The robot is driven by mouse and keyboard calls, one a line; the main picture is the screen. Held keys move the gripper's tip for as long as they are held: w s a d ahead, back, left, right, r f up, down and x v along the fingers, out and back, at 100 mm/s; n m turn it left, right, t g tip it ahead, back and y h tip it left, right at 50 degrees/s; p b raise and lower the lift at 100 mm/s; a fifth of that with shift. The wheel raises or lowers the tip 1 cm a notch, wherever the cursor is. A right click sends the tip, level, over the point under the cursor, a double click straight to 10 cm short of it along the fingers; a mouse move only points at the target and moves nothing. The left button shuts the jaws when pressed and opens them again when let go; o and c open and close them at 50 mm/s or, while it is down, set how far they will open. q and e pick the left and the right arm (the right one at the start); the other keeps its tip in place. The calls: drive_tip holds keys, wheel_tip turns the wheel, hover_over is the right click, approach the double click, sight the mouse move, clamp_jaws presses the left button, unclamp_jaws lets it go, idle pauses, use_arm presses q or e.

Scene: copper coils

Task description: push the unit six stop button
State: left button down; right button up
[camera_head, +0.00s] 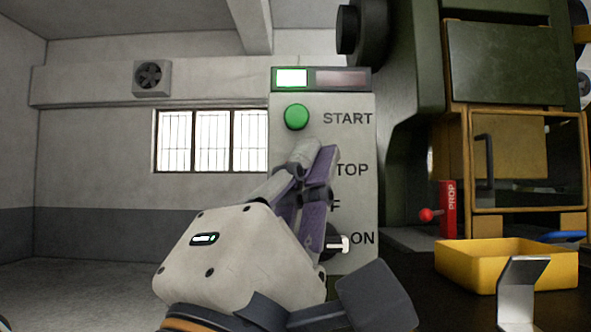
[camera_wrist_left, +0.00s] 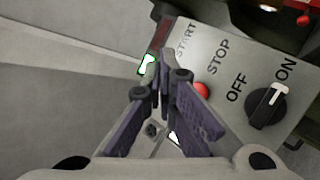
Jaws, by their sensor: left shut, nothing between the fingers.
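The grey control panel (camera_head: 359,205) stands upright ahead, with START, STOP, OFF and ON lettering. The red stop button (camera_wrist_left: 201,91) shows in the left wrist view below the STOP lettering, partly behind a finger. In the head view my left gripper hides it. My left gripper (camera_head: 318,158) is shut and empty, its fingertips in front of the panel near the STOP lettering. In the left wrist view its tips (camera_wrist_left: 162,60) appear up and left of the red button; contact cannot be told. No unit number is readable. My right gripper is not in view.
A green start button (camera_head: 296,117) sits above, under a lit green lamp (camera_head: 292,78) and a dark red one. A black rotary switch (camera_wrist_left: 267,105) is lower on the panel. A green press (camera_head: 420,150), a red PROP block (camera_head: 448,209) and a yellow tray (camera_head: 470,270) are right.

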use_arm(q)
drive_tip(key=w+b, duration=0.1)
drive_tip(key=w, duration=0.7)
drive_tip(key=shift+w, duration=0.2)
drive_tip(key=shift+w, duration=0.1)
idle(1.1)
drive_tip(key=shift+w, duration=0.3)
drive_tip(key=shift+w, duration=0.5)
idle(0.6)
drive_tip(key=shift+s, duration=0.15)
drive_tip(key=shift+s+a, duration=0.1)
drive_tip(key=shift+s, duration=0.65)
drive_tip(key=shift+s, duration=0.1)
